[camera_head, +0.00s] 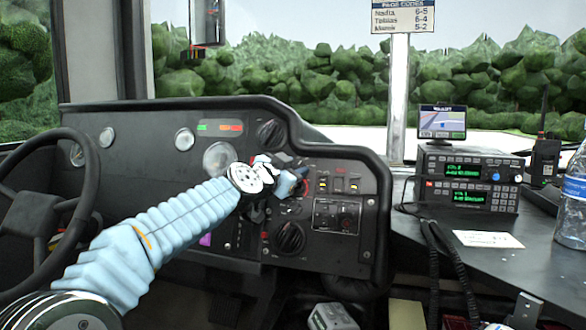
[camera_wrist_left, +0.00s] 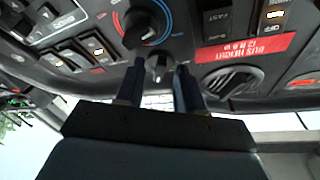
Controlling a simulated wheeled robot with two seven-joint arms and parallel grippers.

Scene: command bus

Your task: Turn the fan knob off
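A small dark knob (camera_wrist_left: 158,68) with a light pointer sits on the dashboard panel in the left wrist view. I cannot read a label that marks it as the fan knob. My left gripper (camera_wrist_left: 160,72) is open, with one dark finger on each side of this knob and a visible gap to each; I cannot tell whether the tips reach past its face. In the head view my left gripper (camera_head: 299,172) is at the dashboard's control panel and hides the small knob. My right gripper is not in view.
A larger knob (camera_wrist_left: 143,26) with a blue and red arc is close by in the wrist view. A steering wheel (camera_head: 88,190) is left; radios (camera_head: 470,180) and a bottle (camera_head: 572,205) are right.

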